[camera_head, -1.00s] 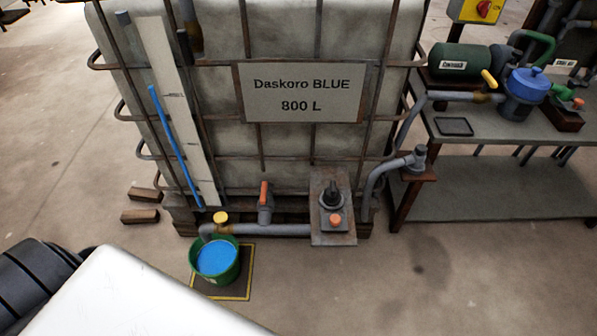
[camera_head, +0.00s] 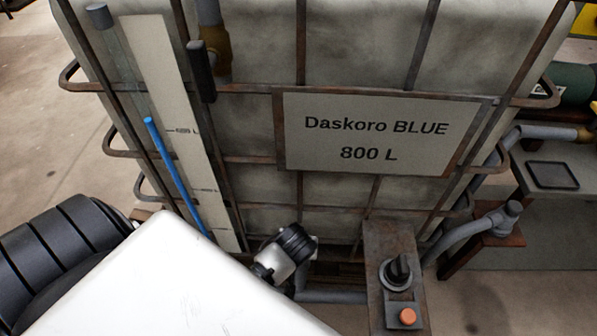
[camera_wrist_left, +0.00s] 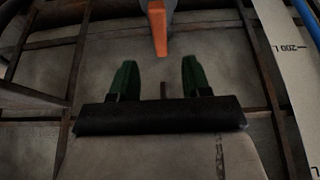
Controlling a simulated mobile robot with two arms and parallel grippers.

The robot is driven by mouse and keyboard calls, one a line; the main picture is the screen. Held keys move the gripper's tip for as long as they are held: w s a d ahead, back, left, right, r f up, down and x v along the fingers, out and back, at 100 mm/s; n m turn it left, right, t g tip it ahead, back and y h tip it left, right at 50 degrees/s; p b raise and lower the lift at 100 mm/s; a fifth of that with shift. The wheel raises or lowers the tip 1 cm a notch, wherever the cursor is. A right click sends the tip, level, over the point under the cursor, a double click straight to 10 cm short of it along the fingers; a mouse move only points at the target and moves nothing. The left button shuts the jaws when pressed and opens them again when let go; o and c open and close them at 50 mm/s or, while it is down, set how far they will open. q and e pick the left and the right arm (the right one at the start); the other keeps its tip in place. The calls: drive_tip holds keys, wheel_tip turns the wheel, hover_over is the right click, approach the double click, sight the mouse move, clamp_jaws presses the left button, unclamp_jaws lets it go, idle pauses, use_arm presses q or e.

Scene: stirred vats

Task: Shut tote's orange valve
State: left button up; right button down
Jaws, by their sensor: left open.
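The tote (camera_head: 350,50) with the sign "Daskoro BLUE 800 L" fills the head view. Its orange valve handle (camera_wrist_left: 158,30) shows in the left wrist view, at the top middle, just beyond the fingertips and about in line with the gap between them. My left gripper (camera_wrist_left: 158,76) is open, its two green fingers apart with nothing between them. In the head view my left arm hides the orange valve, and its black and white wrist part shows low in front of the tote; the fingers cannot be made out there. My right gripper is not in view.
A rusty panel with a black knob (camera_head: 397,270) and an orange button (camera_head: 407,316) stands right of my wrist. A grey pipe (camera_head: 462,238) bends beside it. A bench with a black tray (camera_head: 551,175) is at the right. Rusty cage bars surround the tote.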

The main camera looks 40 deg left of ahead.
use_arm(q)
drive_tip(key=x, duration=0.2)
drive_tip(key=shift+f+b, duration=0.3)
drive_tip(key=shift+b, duration=0.1)
drive_tip(key=b+x, duration=0.2)
drive_tip(key=x, duration=0.4)
drive_tip(key=shift+w+f, duration=0.15)
drive_tip(key=shift+f, duration=0.2)
drive_tip(key=shift+w+a+f, duration=0.15)
drive_tip(key=shift+a+f, duration=0.05)
drive_tip(key=shift+f, duration=0.2)
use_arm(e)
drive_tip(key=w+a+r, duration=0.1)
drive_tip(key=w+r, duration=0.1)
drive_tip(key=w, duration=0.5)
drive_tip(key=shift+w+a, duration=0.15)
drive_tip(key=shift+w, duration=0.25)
use_arm(q)
drive_tip(key=shift+c, duration=0.2)
clamp_jaws()
